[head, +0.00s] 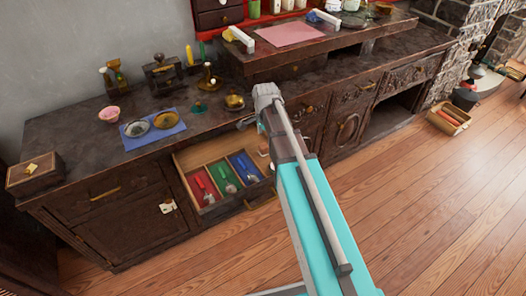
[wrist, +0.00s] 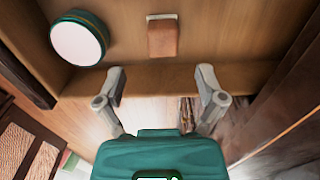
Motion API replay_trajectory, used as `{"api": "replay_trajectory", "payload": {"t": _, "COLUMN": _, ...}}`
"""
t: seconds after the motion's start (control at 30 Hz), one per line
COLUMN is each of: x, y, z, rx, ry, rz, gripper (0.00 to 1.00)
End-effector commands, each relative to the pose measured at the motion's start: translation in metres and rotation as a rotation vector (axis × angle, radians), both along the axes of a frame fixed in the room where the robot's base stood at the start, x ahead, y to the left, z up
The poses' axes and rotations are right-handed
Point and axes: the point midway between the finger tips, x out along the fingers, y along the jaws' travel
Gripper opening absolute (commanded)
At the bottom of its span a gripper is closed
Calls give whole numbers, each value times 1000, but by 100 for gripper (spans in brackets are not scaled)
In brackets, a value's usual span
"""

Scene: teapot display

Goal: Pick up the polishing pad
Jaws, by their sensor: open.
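In the wrist view, a small brown block (wrist: 162,40) with a pale strip along its far edge lies in a bare wooden drawer compartment. It looks like the polishing pad. A round tin (wrist: 78,42) with a white top and dark green side is to its left. My gripper (wrist: 161,82) is open and empty, its two fingers apart over the drawer's near wall, short of the block and roughly lined up with it. In the head view, the open drawer (head: 258,200) shows below the counter; my arm hides part of its right end and most of the gripper.
The drawer's other compartments hold red (head: 203,187), green (head: 223,177) and blue (head: 244,167) liners with tools.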

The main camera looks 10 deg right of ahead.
Motion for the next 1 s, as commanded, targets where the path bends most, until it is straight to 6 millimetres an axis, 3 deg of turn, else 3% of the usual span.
{"api": "replay_trajectory", "payload": {"t": 0.37, "x": 0, "y": 1, "z": -6, "rx": 0, "ry": 0, "rz": 1, "gripper": 89}}
{"api": "replay_trajectory", "payload": {"t": 1.0, "x": 1, "y": 5, "z": -50, "rx": 0, "ry": 0, "rz": 0, "gripper": 89}}
